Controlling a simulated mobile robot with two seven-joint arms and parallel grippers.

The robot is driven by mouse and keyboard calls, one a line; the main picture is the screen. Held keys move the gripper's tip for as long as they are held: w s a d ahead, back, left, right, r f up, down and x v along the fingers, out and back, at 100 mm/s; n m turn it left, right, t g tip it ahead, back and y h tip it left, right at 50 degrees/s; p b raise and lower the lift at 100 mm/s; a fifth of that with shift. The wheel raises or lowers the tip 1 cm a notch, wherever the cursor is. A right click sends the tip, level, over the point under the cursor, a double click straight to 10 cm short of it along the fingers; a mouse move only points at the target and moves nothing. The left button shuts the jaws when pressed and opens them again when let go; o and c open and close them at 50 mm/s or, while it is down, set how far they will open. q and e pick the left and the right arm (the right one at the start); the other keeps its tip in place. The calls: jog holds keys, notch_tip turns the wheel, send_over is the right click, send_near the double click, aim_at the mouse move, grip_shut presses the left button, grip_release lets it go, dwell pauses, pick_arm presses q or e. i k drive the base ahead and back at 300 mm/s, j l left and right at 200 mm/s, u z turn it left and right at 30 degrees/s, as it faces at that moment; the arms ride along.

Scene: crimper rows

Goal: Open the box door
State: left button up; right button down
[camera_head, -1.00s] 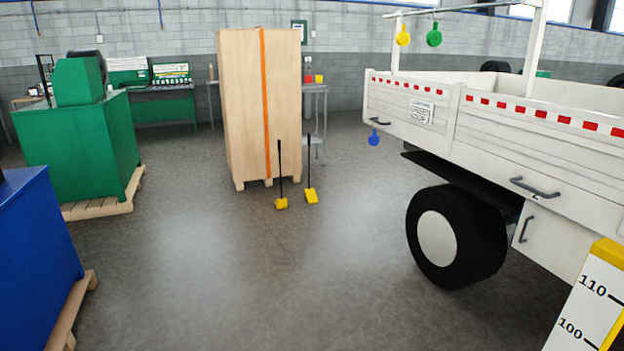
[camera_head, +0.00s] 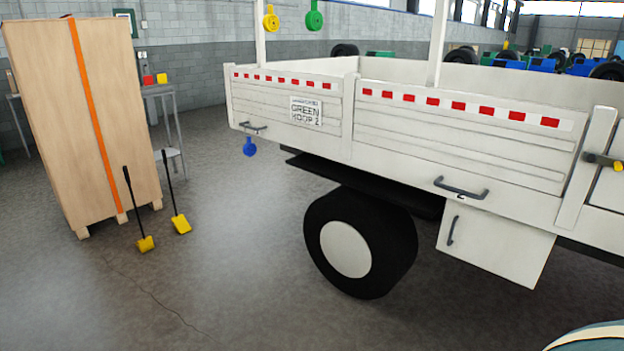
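A white box (camera_head: 505,250) hangs under the side of the white truck bed, right of the wheel. Its front face looks shut and flat. A dark upright handle (camera_head: 452,230) sits near its left edge. Neither of my grippers shows in this view.
The black wheel (camera_head: 360,242) stands left of the box. A tall wooden crate (camera_head: 105,120) and two yellow-ended tools (camera_head: 181,223) stand at the left. Grey floor (camera_head: 240,290) is clear in front.

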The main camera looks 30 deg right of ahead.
aim_at(517, 252)
jog(key=i+z, duration=0.3)
jog(key=z, duration=0.15)
jog(key=i+j+z, duration=0.1)
jog(key=i+z, duration=0.2)
jog(key=z, duration=0.15)
jog(key=i+j+z, duration=0.2)
jog(key=z, duration=0.3)
jog(key=i+j+z, duration=0.15)
jog(key=z, duration=0.25)
jog(key=i+j+z, duration=0.5)
jog(key=z, duration=0.25)
jog(key=i+j+z, duration=0.15)
jog(key=i+z, duration=0.2)
jog(key=i, duration=0.8)
